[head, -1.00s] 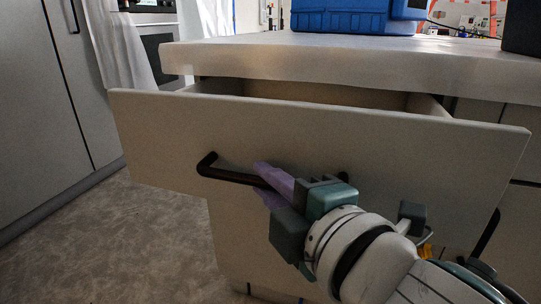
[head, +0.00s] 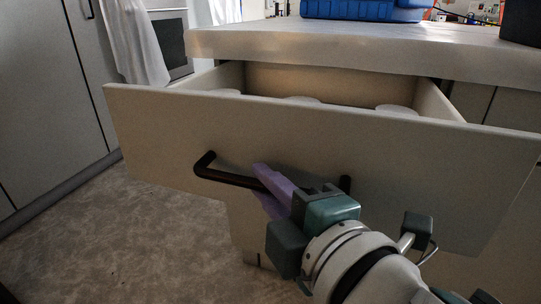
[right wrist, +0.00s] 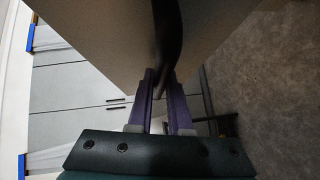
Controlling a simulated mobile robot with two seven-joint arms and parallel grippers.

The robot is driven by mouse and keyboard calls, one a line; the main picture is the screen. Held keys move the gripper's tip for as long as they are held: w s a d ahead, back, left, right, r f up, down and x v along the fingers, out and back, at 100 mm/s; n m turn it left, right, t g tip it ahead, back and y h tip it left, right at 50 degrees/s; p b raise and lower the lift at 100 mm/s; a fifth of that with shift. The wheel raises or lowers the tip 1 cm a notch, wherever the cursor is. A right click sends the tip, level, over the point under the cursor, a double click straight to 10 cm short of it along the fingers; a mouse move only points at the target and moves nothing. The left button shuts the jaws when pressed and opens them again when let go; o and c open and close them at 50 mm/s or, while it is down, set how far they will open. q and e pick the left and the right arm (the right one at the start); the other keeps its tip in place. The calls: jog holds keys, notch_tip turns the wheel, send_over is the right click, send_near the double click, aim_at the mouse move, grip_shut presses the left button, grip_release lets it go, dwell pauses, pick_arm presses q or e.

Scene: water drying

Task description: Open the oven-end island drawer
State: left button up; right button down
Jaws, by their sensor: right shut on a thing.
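The island drawer (head: 330,135) stands pulled out from under the island's pale top, with its inside showing behind the front panel. Several round pale things (head: 302,100) show just over the panel's edge inside it. A black bar handle (head: 225,175) runs across the drawer front. My right gripper (head: 268,182), with purple fingers, is shut on the handle. In the right wrist view the fingers (right wrist: 162,100) close around the dark handle bar (right wrist: 167,40). My left gripper is in neither view.
The island top (head: 330,48) overhangs the drawer and carries a blue case (head: 365,9). An oven (head: 172,40) with a cloth (head: 133,45) beside it stands at the back left. Grey cabinets (head: 50,100) line the left. The floor (head: 150,215) between is clear.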

jog(key=c, duration=0.8)
grip_release()
jog(key=shift+c, duration=0.2)
jog(key=shift+s+d+r, duration=0.1)
jog(key=shift+s+d, duration=0.1)
jog(key=shift+s, duration=0.15)
jog(key=p+v, duration=0.2)
jog(key=v, duration=0.7)
